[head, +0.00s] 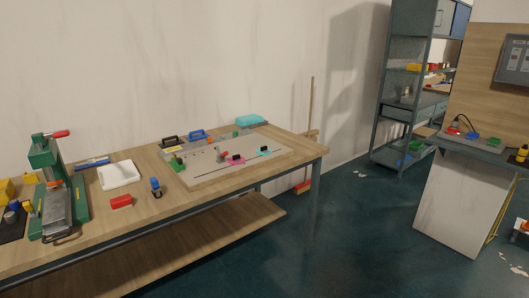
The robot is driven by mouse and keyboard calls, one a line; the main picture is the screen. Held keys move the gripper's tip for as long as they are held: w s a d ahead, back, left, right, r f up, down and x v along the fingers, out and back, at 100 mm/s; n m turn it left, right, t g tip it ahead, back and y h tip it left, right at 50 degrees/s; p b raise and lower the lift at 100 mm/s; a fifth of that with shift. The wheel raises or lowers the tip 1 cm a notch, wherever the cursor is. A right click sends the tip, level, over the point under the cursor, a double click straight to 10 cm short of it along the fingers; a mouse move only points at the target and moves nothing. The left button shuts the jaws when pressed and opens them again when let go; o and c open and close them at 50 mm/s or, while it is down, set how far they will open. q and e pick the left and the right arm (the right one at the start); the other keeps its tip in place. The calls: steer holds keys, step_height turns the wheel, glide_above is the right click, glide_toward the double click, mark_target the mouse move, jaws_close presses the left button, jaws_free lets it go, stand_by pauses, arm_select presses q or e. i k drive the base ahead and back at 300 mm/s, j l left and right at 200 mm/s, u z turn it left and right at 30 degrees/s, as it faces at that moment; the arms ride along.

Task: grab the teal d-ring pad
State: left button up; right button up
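A small flat teal pad with a dark raised part (264,152) lies on the right part of the pale board (215,175) on the long wooden workbench. It looks like the teal d-ring pad, but it is too small to make out its ring. A similar pink pad (236,160) lies on the board just left of it. A larger teal box-like object (250,120) sits at the back right of the bench. Neither of my grippers shows in the head view.
The workbench (140,222) runs along the wall. It also carries a green press (45,160), a white tray (119,175), a red block (121,202), a blue clamp-like tool (155,186) and several blocks behind the board. Open dark floor (350,230) lies right of it, before another counter (465,145).

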mark_target(263, 150)
steer(key=z, duration=0.35)
steer(key=i+j+z, duration=0.1)
steer(key=z, duration=0.2)
steer(key=i+j+z, duration=0.1)
steer(key=z, duration=0.25)
steer(key=i+j+z, duration=0.2)
steer(key=j+z, duration=0.15)
steer(key=j, duration=0.15)
steer(key=i+j+z, duration=0.2)
steer(key=i+j, duration=0.1)
steer(key=j, duration=0.4)
steer(key=i+j+z, duration=0.1)
steer(key=j, duration=0.4)
steer(key=i+j, duration=0.15)
steer(key=j, duration=0.3)
